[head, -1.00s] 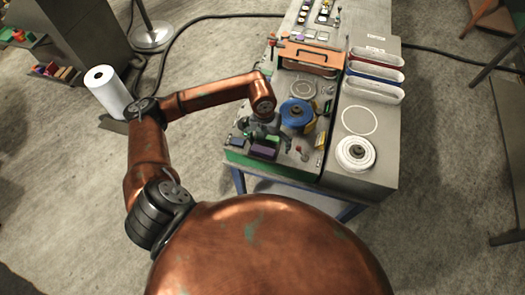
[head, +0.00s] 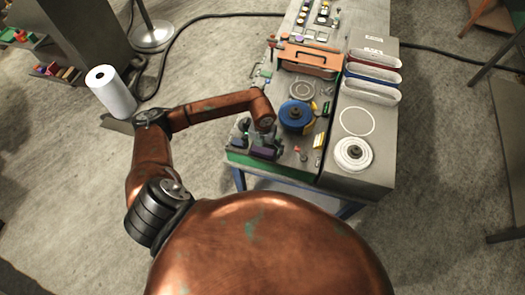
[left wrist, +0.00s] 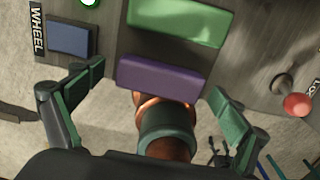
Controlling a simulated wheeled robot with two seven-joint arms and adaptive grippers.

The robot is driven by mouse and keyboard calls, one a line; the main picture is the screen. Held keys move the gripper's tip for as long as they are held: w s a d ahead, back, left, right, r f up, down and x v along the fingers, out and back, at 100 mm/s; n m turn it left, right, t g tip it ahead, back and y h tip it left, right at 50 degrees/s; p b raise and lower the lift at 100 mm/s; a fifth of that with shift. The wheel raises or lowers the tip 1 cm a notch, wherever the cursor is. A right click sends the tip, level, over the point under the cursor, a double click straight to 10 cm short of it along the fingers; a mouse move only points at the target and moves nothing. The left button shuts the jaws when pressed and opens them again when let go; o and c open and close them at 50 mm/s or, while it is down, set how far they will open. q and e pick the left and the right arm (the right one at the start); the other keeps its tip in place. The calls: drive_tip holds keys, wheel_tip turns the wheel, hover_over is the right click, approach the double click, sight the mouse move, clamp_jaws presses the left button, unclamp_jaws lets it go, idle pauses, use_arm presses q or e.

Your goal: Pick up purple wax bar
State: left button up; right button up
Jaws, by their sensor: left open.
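The purple wax bar (left wrist: 160,78) lies on the grey bench top in the left wrist view, near the bench's edge. In the head view the purple bar (head: 262,154) shows at the front left of the bench, partly covered by my gripper. My left gripper (left wrist: 155,100) is open and empty, with its green-padded fingers to either side of the purple bar. In the head view the left gripper (head: 262,140) is over the front left corner of the bench. A green bar (left wrist: 180,20) lies beside the purple one. My right gripper is not in view.
A blue block (left wrist: 69,39) sits by a WHEEL label, and a red knob (left wrist: 297,104) is to the right. A blue wheel (head: 295,116) stands behind the gripper. A white disc (head: 353,154) and trays (head: 372,88) are on the right.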

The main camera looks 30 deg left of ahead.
use_arm(q)
drive_tip(key=shift+c, duration=0.5)
drive_tip(key=c, duration=1.1)
drive_tip(key=shift+c, duration=0.2)
drive_tip(key=shift+r, duration=0.15)
